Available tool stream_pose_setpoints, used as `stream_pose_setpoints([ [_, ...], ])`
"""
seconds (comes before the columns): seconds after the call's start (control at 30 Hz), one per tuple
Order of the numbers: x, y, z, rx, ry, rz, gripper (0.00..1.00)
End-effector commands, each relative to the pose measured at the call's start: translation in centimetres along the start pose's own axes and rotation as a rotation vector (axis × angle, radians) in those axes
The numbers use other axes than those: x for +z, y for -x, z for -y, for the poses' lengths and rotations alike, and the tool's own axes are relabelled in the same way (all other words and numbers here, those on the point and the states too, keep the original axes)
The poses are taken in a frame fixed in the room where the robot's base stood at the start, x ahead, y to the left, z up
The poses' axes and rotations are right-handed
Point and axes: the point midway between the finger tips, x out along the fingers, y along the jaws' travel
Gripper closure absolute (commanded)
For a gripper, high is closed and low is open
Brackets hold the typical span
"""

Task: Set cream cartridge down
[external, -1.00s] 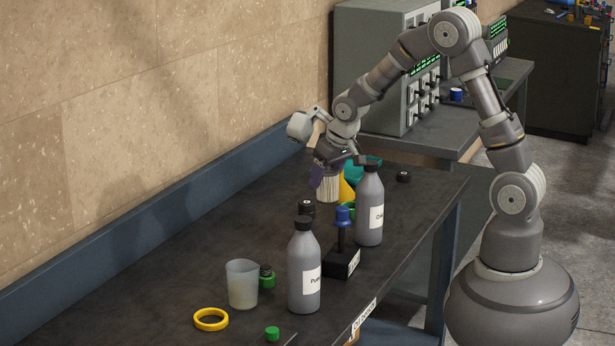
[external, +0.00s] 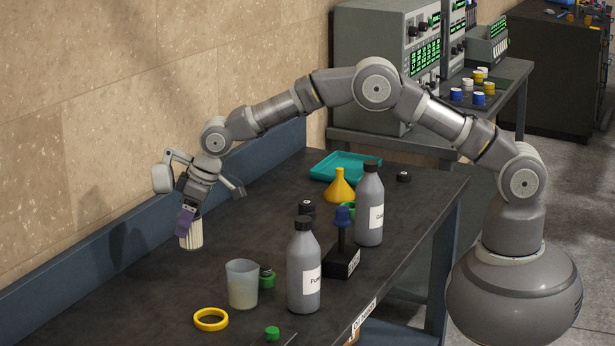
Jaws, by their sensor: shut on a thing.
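The cream cartridge (external: 191,235) is a short ribbed cylinder. My gripper (external: 188,221) is shut on its upper part, with a purple finger pad showing on the near side. The cartridge hangs at the back left of the dark bench (external: 130,300), close to the wall side. It looks nearly upright. Whether its bottom touches the bench, I cannot tell.
A cloudy beaker (external: 242,286), a yellow ring (external: 211,320) and a grey bottle (external: 304,275) stand to the front right. Another grey bottle (external: 369,212), a yellow funnel (external: 340,188) and a teal tray (external: 345,167) are farther right. The bench's left part is clear.

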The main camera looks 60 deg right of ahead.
Motion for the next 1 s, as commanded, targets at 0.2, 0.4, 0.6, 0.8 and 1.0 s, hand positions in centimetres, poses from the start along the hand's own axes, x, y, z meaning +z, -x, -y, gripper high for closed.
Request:
stream_pose_setpoints([
  [0.2, 1.6, -3.8, 0.1, -0.001, 0.003, 0.002, 0.74],
  [0.4, 2.5, -6.2, 0.1, 0.0, 0.002, 0.002, 0.74],
  [0.6, 3.6, -8.9, 0.1, 0.0, 0.002, 0.0, 0.74],
  [0.8, 3.6, -8.8, 0.1, 0.0, 0.001, -0.001, 0.74],
  [1.0, 3.7, -9.1, 0.1, 0.0, 0.001, 0.0, 0.29],
])
